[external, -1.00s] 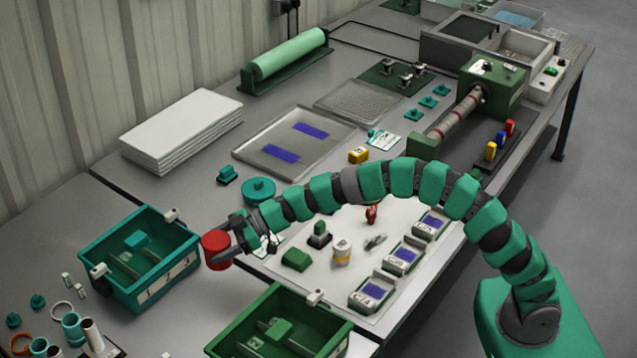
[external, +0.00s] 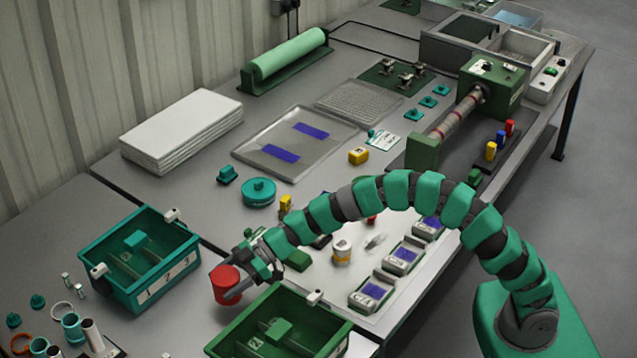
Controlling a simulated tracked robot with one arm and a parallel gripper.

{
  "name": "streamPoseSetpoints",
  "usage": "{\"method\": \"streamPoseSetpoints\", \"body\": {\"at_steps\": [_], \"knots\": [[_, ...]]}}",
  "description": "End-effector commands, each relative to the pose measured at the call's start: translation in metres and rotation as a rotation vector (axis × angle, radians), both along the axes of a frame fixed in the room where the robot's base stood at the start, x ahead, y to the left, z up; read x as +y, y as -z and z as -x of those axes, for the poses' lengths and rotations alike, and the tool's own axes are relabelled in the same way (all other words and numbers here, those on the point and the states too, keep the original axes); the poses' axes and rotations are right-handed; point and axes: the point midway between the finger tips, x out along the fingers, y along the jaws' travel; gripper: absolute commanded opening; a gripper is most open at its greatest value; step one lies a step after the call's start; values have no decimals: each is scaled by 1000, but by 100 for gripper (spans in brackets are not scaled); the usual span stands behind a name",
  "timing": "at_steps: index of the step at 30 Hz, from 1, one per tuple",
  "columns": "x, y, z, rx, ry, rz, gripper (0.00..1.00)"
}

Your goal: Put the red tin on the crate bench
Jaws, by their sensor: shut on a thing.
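The red tin (external: 222,290) is a short cylinder in the jaws of my gripper (external: 236,284), which is shut on it. The tin is slightly tilted in the picture. It shows in the gap between the teal crate and the green crate, over the grey crate bench (external: 172,322). I cannot tell whether its base touches the bench. My gripper hides part of the tin's right side.
The teal crate (external: 127,283) stands left of the tin and the green crate (external: 225,345) stands close below and right. Rings and tubes (external: 72,328) lie at lower left. A white mat (external: 325,283) with small parts lies to the right.

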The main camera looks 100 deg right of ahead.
Motion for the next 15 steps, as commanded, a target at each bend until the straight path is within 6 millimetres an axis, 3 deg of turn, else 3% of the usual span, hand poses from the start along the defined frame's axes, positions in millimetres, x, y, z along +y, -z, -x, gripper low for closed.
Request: {"method": "streamPoseSetpoints", "body": {"at_steps": [9, 15], "knots": [[0, 34, 0, -1, 1, -1, 37], [0, 36, 0, -2, 1, 0, 37]]}}
